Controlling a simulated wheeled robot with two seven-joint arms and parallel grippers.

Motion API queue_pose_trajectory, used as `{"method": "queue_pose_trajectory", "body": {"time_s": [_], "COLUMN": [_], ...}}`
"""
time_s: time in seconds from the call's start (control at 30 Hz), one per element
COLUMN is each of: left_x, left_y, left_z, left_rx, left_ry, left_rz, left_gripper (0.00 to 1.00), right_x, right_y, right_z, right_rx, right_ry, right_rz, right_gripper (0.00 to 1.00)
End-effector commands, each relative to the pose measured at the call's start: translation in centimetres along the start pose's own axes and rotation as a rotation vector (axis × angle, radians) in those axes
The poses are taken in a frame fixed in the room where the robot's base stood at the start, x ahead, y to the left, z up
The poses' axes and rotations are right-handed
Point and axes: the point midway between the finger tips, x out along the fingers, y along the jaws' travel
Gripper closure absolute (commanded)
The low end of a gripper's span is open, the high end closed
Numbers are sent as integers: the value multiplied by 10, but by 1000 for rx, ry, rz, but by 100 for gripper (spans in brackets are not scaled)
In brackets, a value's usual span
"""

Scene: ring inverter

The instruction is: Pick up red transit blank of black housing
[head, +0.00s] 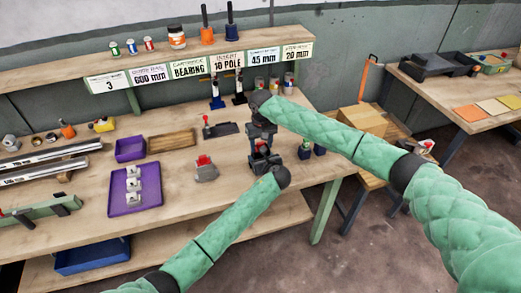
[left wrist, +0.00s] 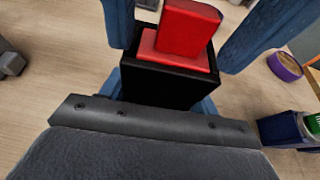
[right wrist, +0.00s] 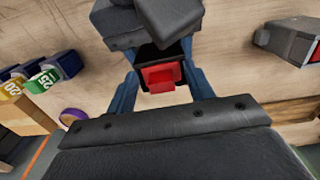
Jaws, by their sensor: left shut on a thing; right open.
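The black housing (left wrist: 165,85) sits between my left gripper's (left wrist: 160,98) blue fingers, which are shut on it. The red transit blank (left wrist: 185,28) stands in its top, with an upright red tab. The right wrist view also shows the red blank (right wrist: 160,76) in the dark housing opening. My right gripper (right wrist: 163,82) is open, its blue fingers on either side of the blank, with gaps beside the red tab.
A grey housing with a red top (head: 206,170) stands on the bench to the left. Small dark bins (head: 305,150) stand close on the right. A purple tray (head: 122,200) with metal parts lies further left. Bare bench lies in front of the grey housing.

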Motion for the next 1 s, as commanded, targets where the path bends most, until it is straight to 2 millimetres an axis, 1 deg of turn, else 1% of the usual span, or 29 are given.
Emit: {"method": "queue_pose_trajectory", "body": {"time_s": [0.2,0.23,0.3,0.37,0.6,0.73,0.87,1.0], "left_x": [0,0,0,0,0,0,0,0], "left_y": [0,0,0,0,0,0,0,0], "left_z": [0,0,0,0,0,0,0,0], "left_rx": [0,0,0,0,0,0,0,0], "left_ry": [0,0,0,0,0,0,0,0], "left_rz": [0,0,0,0,0,0,0,0], "left_gripper": [71,71,71,71,71,71,71,71], "right_x": [1,1,1,1,1,-6,-25,-52], "right_y": [0,0,0,0,0,0,0,0], "right_z": [0,0,0,0,0,-1,-1,-1], "right_rx": [0,0,0,0,0,0,-1,-1], "right_ry": [1,1,1,1,1,1,3,3], "right_rz": [0,0,0,0,0,0,-1,-1], "right_gripper": [47,51,65,77,77,77,77,77]}}
